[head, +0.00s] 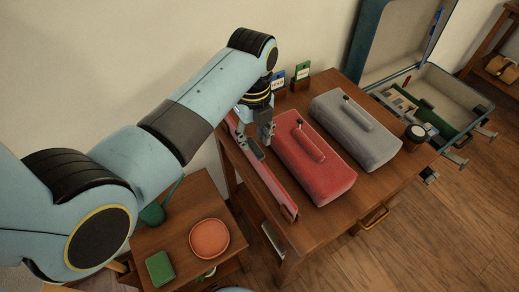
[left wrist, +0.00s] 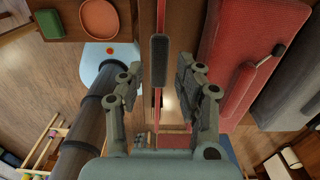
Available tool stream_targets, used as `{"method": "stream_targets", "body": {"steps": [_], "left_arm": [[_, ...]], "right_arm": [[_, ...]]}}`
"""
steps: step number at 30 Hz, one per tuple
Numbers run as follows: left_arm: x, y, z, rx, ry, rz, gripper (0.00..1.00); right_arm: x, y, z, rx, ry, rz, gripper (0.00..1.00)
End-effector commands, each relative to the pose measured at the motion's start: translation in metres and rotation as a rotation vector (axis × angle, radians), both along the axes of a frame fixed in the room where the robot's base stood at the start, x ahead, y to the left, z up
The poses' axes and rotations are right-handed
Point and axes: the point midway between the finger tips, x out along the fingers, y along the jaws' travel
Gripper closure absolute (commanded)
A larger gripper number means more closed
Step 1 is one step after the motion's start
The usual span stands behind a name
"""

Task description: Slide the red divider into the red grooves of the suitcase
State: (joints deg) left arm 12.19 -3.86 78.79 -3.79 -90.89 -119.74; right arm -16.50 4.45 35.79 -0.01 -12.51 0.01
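The red divider (head: 275,192) stands on edge as a long thin panel along the left side of the wooden table. A dark grip (left wrist: 159,50) is on its top edge. My left gripper (head: 257,134) is over the divider. In the left wrist view its two fingers (left wrist: 161,75) are apart, one on each side of the divider, with visible gaps. The suitcase (head: 462,101) lies open on the floor beyond the table, its lid raised. A green divider (head: 455,136) and other items are inside. A small red mark shows inside; the grooves are too small to tell. My right gripper is out of view.
A red padded bundle (head: 318,180) lies close right of the divider, then a grey one (head: 360,140). A low side table (head: 190,205) holds an orange dish (head: 209,238) and a green box (head: 160,269).

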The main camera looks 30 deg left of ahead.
Motion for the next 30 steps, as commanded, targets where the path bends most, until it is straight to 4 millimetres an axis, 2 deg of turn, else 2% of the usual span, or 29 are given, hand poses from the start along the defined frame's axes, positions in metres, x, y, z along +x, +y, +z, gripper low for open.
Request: {"method": "stream_targets", "body": {"steps": [3,8,18,26,30], "left_arm": [[0.0,0.0,-0.02,0.001,0.003,0.0,0.65],[0.0,0.0,-0.033,0.0,-0.001,0.0,0.65],[0.0,-0.001,-0.08,0.001,0.001,0.0,0.65],[0.0,-0.001,-0.083,0.0,-0.001,0.001,0.65],[0.0,-0.001,-0.083,-0.001,-0.001,0.001,0.81]], "right_arm": [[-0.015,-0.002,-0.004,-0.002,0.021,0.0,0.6],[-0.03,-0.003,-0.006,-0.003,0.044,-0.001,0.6],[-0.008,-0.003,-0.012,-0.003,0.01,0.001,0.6],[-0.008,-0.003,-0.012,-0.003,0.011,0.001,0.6],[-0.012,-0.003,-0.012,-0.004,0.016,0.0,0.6]]}}
